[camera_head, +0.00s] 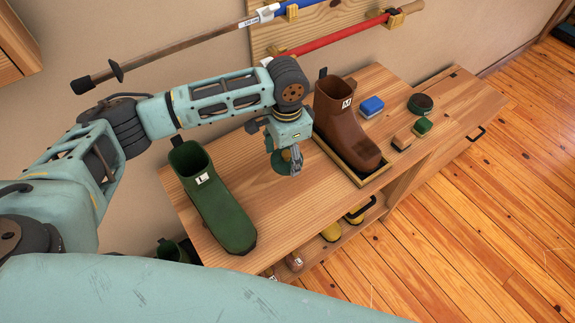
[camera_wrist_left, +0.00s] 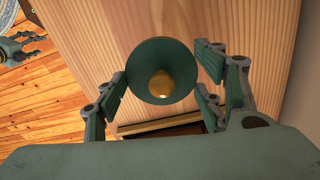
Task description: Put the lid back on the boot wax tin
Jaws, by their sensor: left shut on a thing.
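The lid is a dark green disc with a brass knob, and my left gripper (camera_head: 287,160) is shut on it. In the left wrist view the lid (camera_wrist_left: 150,65) sits between the two fingers of the left gripper (camera_wrist_left: 163,88). In the head view the lid (camera_head: 280,167) is partly hidden by the fingers, over the bench between the two boots. The boot wax tin (camera_head: 420,104), round and dark green with a dark top, stands at the right of the bench, well apart from the lid. My right gripper (camera_wrist_left: 30,47) shows small in the wrist view's upper left, fingers spread.
A green boot (camera_head: 220,205) stands left of the gripper. A brown boot (camera_head: 343,125) stands in a tray (camera_head: 374,179) between the gripper and the tin. A blue block (camera_head: 371,106), a tan-topped brush (camera_head: 402,141) and a green block (camera_head: 422,126) lie near the tin.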

